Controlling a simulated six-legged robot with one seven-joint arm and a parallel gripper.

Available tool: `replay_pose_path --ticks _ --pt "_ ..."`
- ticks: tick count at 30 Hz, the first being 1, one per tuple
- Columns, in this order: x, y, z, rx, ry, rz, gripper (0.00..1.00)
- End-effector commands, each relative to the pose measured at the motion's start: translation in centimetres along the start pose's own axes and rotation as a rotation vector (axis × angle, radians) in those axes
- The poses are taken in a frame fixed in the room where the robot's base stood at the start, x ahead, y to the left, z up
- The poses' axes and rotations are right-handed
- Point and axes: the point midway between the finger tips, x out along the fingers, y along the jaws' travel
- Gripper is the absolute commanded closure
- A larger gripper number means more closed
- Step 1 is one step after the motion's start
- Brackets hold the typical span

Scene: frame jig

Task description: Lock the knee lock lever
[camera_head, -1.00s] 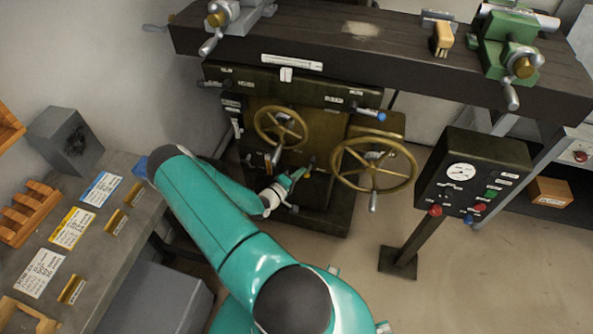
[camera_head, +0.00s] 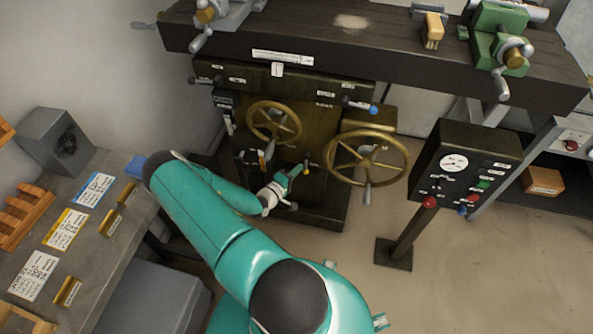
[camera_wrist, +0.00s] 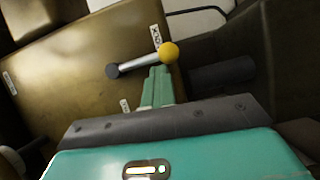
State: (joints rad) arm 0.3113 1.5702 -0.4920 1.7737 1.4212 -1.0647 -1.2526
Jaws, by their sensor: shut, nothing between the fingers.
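A lever with a yellow ball knob (camera_wrist: 169,52), a bright metal rod and a dark pivot end (camera_wrist: 112,71) lies across a brass-coloured panel in the wrist view; I take it as the knee lock lever. Its rod slopes gently up to the right toward the knob. My gripper (camera_wrist: 158,73) has its teal fingers shut together, with nothing between them. The fingertips are just below the rod, near the knob; I cannot tell whether they touch. In the head view my gripper (camera_head: 299,173) is low at the machine's front, beside the small yellow knob (camera_head: 306,166).
Two brass handwheels (camera_head: 273,122) (camera_head: 367,158) sit above and right of my gripper. A blue-tipped lever (camera_head: 373,109) sticks out higher up. A control box on a post (camera_head: 467,165) stands right. A grey bench (camera_head: 100,225) with cards stands left. Floor between machine and post is open.

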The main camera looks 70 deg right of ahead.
Motion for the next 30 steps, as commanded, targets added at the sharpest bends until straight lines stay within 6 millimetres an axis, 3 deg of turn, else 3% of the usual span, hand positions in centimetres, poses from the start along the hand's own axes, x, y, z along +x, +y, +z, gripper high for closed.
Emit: replay_pose_path --ticks 8,21,30 --pt "-2.4 -0.1 0.0 -0.001 0.001 -0.004 1.00" --pt "-11.7 0.0 0.0 -0.001 0.002 -0.002 1.00" --pt "-13.9 0.0 0.0 0.000 0.000 0.000 1.00"
